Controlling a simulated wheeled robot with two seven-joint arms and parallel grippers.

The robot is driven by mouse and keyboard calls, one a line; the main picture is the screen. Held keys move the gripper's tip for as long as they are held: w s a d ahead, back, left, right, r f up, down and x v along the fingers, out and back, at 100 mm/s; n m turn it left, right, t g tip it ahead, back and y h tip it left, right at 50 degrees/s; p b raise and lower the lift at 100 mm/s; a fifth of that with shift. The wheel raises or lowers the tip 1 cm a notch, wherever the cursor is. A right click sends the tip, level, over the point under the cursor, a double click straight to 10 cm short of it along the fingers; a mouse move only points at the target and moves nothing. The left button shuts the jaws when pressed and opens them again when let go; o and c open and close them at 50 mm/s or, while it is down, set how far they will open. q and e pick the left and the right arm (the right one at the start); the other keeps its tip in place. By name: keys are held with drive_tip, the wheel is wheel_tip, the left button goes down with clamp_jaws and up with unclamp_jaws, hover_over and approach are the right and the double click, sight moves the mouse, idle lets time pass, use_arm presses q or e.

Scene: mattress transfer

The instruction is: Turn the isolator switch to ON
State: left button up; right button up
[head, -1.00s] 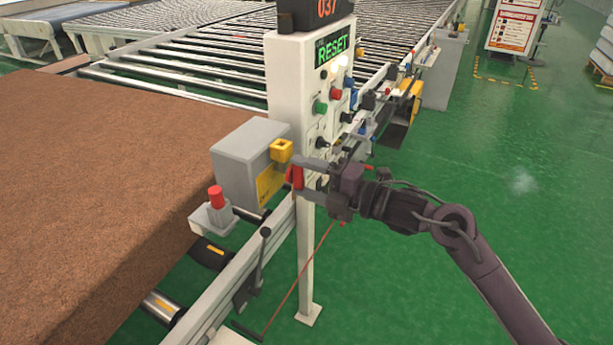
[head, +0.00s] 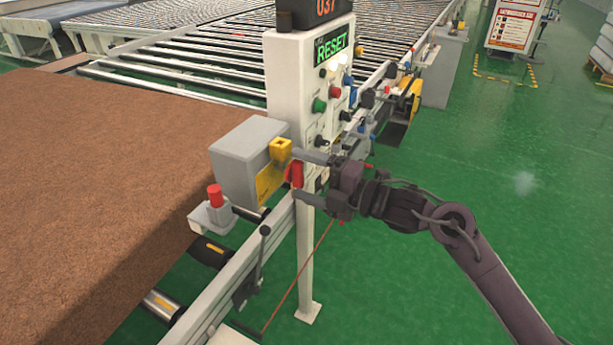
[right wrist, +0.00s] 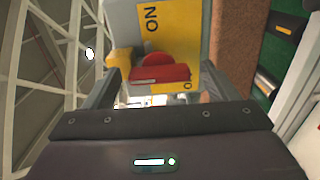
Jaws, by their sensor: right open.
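The isolator switch is a grey box (head: 237,165) with a yellow front plate (head: 270,182) and a red handle (head: 295,173), beside the white control post. My right gripper (head: 298,175) is open, one finger above the handle and one below it. In the right wrist view the red handle (right wrist: 160,75) lies crosswise between the spread fingers (right wrist: 160,85), with gaps at both sides. The letters ON show sideways on the yellow plate (right wrist: 152,20); another marking is partly hidden by the handle. My left gripper is out of view.
The white control post (head: 285,75) with several buttons and a RESET display stands just behind the switch. A yellow block (head: 281,149) sits by the box's edge. A red button (head: 216,194) is at lower left. A brown mattress (head: 90,200) fills the left. Green floor is clear at right.

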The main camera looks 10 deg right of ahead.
drive_tip(key=shift+s+d+f, duration=0.1)
drive_tip(key=shift+s+d, duration=0.05)
drive_tip(key=shift+d, duration=0.15)
drive_tip(key=b+v, duration=0.2)
drive_tip(key=v, duration=0.5)
drive_tip(key=shift+b, duration=0.4)
drive_tip(key=shift+s, duration=0.1)
